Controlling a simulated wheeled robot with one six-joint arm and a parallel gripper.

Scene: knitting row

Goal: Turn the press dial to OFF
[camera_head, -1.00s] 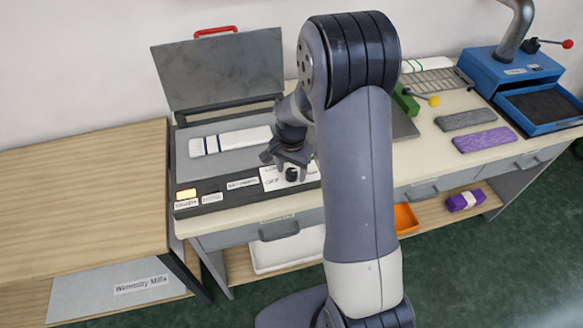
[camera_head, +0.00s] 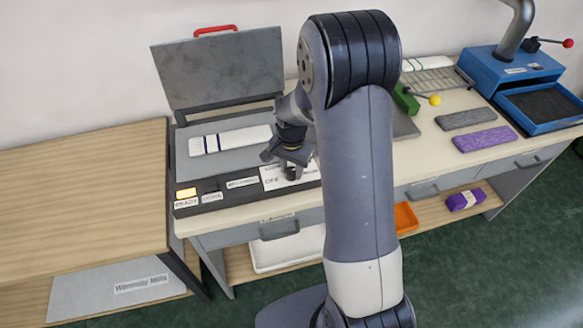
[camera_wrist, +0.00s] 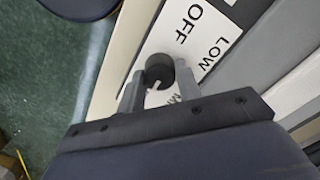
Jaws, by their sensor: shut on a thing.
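The press (camera_head: 182,160) stands on the table with its grey lid (camera_head: 222,70) raised. Its dark round dial (camera_wrist: 158,68) sits on a white label plate (camera_wrist: 205,35) reading OFF, LOW and a partly hidden word starting with M. A short white mark on the dial points toward the lower left of the wrist view, away from OFF. My gripper (camera_wrist: 159,82) is shut on the dial, one finger on each side. In the head view my gripper (camera_head: 289,166) hides most of the dial.
A white striped knit piece (camera_head: 230,139) lies on the press bed. A lit READY lamp (camera_head: 186,192) is at the front left. Grey and purple knit pieces (camera_head: 482,139) and a blue machine (camera_head: 515,75) are to the right. A wooden table (camera_head: 85,190) adjoins at left.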

